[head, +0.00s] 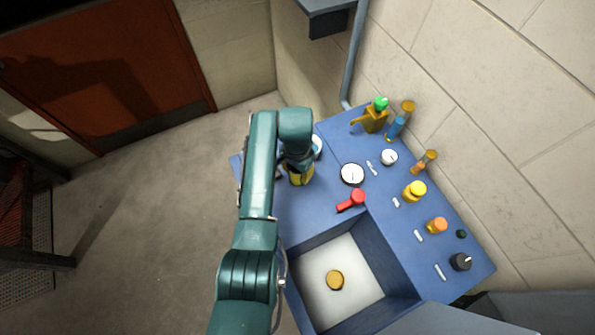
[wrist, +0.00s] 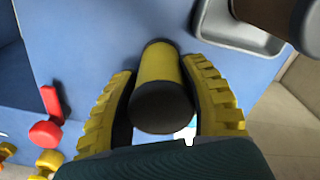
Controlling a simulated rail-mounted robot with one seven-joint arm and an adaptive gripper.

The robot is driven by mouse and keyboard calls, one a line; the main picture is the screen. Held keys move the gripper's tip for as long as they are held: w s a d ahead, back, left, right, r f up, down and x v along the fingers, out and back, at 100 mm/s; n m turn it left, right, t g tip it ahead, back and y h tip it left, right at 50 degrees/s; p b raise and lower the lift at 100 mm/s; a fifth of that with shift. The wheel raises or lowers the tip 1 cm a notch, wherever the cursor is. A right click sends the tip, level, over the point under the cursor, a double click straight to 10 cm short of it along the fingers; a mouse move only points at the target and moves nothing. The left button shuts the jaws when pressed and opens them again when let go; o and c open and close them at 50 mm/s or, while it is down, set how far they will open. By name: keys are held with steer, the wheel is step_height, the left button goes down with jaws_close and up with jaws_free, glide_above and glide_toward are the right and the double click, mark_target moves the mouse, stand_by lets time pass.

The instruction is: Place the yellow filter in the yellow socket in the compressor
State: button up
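A yellow cylinder with black ends, which looks like the yellow filter (wrist: 158,65), stands between the two yellow ribbed fingers of my gripper (wrist: 160,68) in the wrist view. The fingers lie close along both its sides; I cannot tell whether they press on it. Its far end is near the blue surface (wrist: 80,40). In the head view my gripper (head: 300,176) is low over the left part of the blue bench (head: 318,213), and my arm hides much there. I cannot make out which part is the yellow socket of the compressor.
A sunken basin (head: 352,262) at the front of the bench holds a round golden disc (head: 335,280). A red handle (head: 351,200), a white gauge (head: 352,173), yellow (head: 415,190) and orange (head: 437,225) knobs stand to the right. A grey recess (wrist: 225,38) with a dark cylinder is beside the filter.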

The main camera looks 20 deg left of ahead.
steer(key=c, duration=0.5)
steer(key=shift+o, duration=0.2)
